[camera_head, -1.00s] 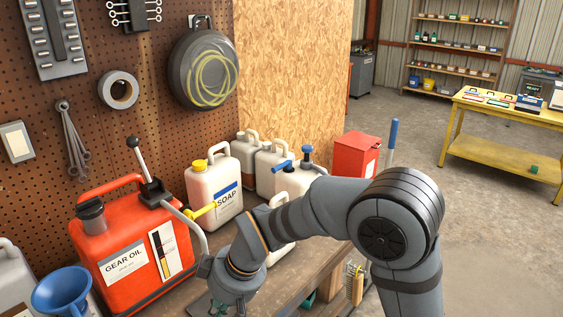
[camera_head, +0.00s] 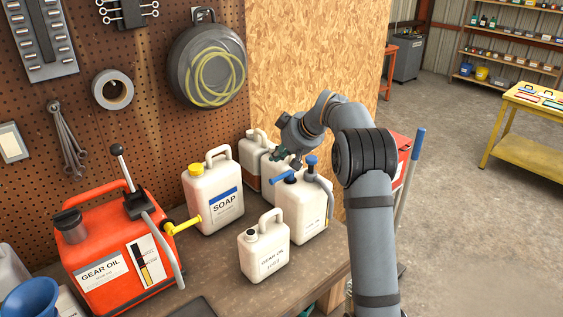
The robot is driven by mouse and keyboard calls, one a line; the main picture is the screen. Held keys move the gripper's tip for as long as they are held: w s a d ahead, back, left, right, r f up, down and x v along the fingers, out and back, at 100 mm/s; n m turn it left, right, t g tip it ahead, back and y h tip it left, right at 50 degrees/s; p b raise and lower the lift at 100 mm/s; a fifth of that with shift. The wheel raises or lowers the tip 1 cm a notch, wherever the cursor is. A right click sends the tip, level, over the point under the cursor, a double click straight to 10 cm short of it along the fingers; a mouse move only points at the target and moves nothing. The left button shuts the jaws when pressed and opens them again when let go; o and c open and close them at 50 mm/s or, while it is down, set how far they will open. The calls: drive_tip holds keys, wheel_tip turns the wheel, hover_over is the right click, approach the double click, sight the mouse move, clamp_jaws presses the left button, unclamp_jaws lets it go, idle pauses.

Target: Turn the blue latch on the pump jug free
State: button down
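The white pump jug (camera_head: 303,222) stands upright on the bench, right of the soap jug. A blue lever (camera_head: 281,177) sticks out to the left at its top. A blue knob (camera_head: 311,160) stands upright beside it, and a grey hose hangs down the jug's right side. I cannot tell for certain which blue part is the latch. My gripper (camera_head: 288,156) is just above and behind the blue lever, near the jug's top. Its fingers are small and partly hidden, so contact and opening cannot be made out.
A small white gear oil jug (camera_head: 263,253) stands in front of the pump jug. Another white jug (camera_head: 254,150) is behind. The bench front (camera_head: 225,275) has some bare room.

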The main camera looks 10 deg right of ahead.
drive_tip(key=shift+w+d+r, duration=0.35)
drive_tip(key=shift+w+d, duration=0.05)
drive_tip(key=shift+d, duration=0.2)
drive_tip(key=p+x, duration=0.6)
drive_tip(key=x, duration=0.4)
drive_tip(key=shift+s+d+f, duration=0.2)
drive_tip(key=shift+s+d, duration=0.25)
drive_tip(key=shift+s, duration=0.35)
drive_tip(key=shift+s+d+f, duration=0.2)
drive_tip(key=shift+s+d, duration=0.3)
drive_tip(key=shift+s, duration=0.35)
drive_tip(key=shift+s+f+b, duration=0.1)
drive_tip(key=shift+b, duration=0.6)
